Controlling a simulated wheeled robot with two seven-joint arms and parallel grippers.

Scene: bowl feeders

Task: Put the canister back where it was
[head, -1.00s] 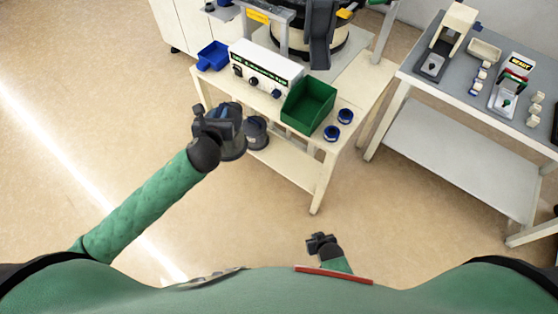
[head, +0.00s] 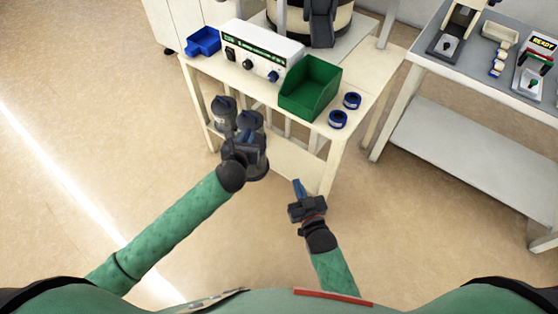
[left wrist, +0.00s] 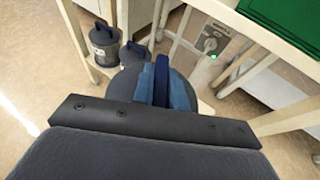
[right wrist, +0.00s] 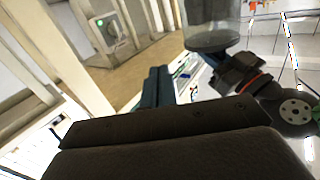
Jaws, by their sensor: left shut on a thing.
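My left gripper (head: 243,146) is shut on the handle of a dark grey canister (head: 262,171), held in front of the cream table. In the left wrist view the blue fingers sit on either side of the blue handle (left wrist: 161,78), above the round canister lid (left wrist: 124,84). Two similar canisters, one at left (head: 222,112) and one at right (head: 250,121), stand on the table's lower shelf, just beyond the held one. My right gripper (head: 298,188) is shut and empty, to the right of the held canister. The right wrist view shows a grey canister (right wrist: 210,38) near it.
The cream table (head: 215,88) carries a blue bin (head: 203,42), a white control box (head: 262,50), a green bin (head: 310,88) and two blue rings (head: 338,119). Its lower shelf (head: 290,160) has bare room right of the canisters. A grey bench (head: 440,140) stands at right.

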